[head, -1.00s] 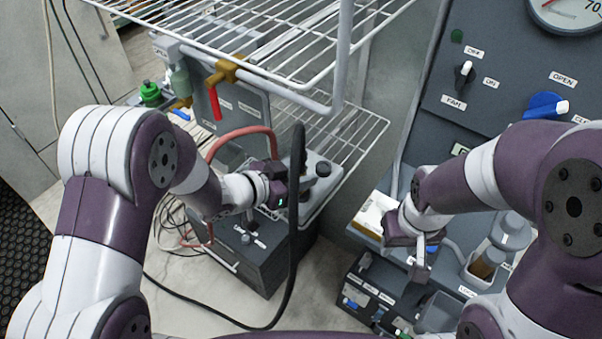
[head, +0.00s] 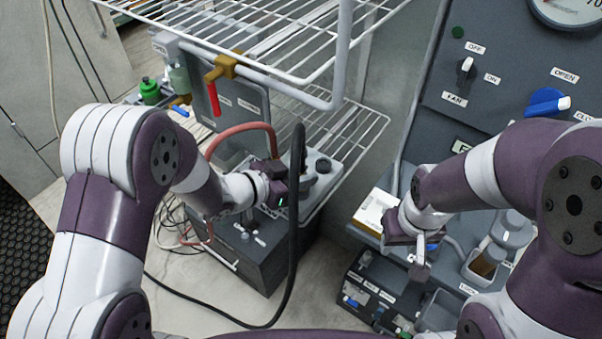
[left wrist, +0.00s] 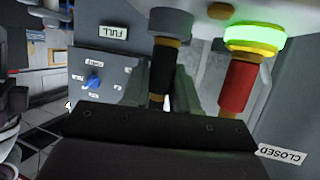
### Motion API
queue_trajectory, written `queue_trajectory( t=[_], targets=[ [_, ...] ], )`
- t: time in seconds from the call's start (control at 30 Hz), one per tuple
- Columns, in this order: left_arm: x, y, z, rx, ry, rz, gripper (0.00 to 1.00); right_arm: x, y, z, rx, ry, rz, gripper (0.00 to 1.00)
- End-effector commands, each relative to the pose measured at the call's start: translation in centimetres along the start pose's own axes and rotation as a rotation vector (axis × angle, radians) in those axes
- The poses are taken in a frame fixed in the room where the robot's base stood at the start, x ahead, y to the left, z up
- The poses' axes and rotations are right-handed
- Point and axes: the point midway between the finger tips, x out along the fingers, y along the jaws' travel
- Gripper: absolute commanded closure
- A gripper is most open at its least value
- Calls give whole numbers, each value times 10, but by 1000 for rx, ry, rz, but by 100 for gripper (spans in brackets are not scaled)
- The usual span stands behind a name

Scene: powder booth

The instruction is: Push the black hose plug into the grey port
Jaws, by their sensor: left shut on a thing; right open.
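The black hose plug (left wrist: 162,75) stands between my left gripper's fingers in the left wrist view, with a brass band at its upper end. My left gripper (head: 284,187) is shut on it beside the grey box. The grey port (left wrist: 170,22) is directly in line with the plug's banded end, close against it; I cannot tell how deep the plug sits. The black hose (head: 295,230) loops down to the floor in the head view. My right gripper (head: 420,262) is open and empty over the right-hand bench.
A red plug (left wrist: 237,86) sits beside the black one, at a port with a glowing green ring (left wrist: 255,38). A wire rack (head: 290,40) overhangs my left gripper. A red hose (head: 240,128) arches behind it. A control panel (head: 500,100) stands at right.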

Motion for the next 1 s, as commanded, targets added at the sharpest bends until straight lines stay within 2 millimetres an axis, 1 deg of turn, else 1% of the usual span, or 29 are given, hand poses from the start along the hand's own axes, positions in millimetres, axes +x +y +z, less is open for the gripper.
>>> queue_trajectory(
  t=[0.33,0.37,0.4,0.43,0.67,0.77,0.87,0.97,1.0],
  targets=[
    [1,0,2,-1,-2,0,100,1,0,0,0,0,0,57],
    [1,0,2,-1,-2,0,62,1,0,0,0,0,0,57],
    [1,0,2,-1,-2,1,49,1,0,0,0,0,0,57],
    [1,0,2,-1,-2,1,42,1,0,0,0,0,0,57],
    [1,0,2,0,-1,0,42,1,0,0,0,0,0,57],
    [-3,0,2,0,0,-1,42,1,0,0,0,0,0,57],
    [-17,-1,2,-1,0,-3,42,2,0,0,0,0,0,57],
    [-41,-2,1,-2,0,-6,42,1,0,0,0,0,0,57],
    [-52,-1,1,-2,1,-6,42,1,0,0,0,0,0,57]
  ],
)
